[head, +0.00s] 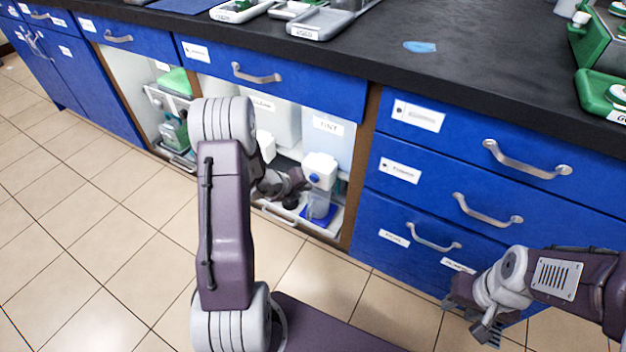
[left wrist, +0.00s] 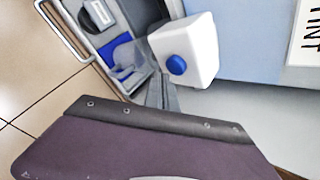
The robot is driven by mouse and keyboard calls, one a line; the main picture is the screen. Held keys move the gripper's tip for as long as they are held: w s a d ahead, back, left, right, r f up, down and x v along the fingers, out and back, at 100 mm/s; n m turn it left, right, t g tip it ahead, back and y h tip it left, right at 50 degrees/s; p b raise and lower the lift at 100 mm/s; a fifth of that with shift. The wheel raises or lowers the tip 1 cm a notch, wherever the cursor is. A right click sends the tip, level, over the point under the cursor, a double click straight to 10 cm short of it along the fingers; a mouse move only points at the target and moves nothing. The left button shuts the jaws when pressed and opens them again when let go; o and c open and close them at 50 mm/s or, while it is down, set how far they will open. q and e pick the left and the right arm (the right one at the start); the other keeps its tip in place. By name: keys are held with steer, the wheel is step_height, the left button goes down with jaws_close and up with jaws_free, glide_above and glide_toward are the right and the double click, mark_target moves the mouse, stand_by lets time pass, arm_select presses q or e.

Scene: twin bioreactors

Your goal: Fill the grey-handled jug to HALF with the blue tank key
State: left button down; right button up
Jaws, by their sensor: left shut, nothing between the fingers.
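The tank labelled TINT (head: 332,127) stands in the open cupboard, with a white tap block (head: 321,166) on its front. The blue key (head: 314,178) is on that block and also shows in the left wrist view (left wrist: 177,64). A clear jug (head: 318,205) stands below the tap on a blue pad; its handle is hard to make out in the head view. The jug also shows in the left wrist view (left wrist: 125,62). My left gripper (left wrist: 164,92) is shut and empty, close beside the tap block. My right gripper (head: 482,325) is by the lower drawers; its fingers are unclear.
A pull-out tray (head: 322,228) with a metal handle holds the jug and a dark object (head: 290,200). A second white tank (head: 275,120) stands to the left. Blue drawers (head: 470,185) close off the right side. The black counter (head: 440,75) is above, and tiled floor is in front.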

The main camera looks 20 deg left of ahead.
arm_select(q)
steer(key=shift+w, duration=0.2)
stand_by(0.5)
steer(key=shift+w, duration=0.25)
steer(key=shift+w+d+p, duration=0.1)
steer(key=shift+w+p, duration=0.25)
steer(key=shift+w, duration=0.15)
stand_by(6.5)
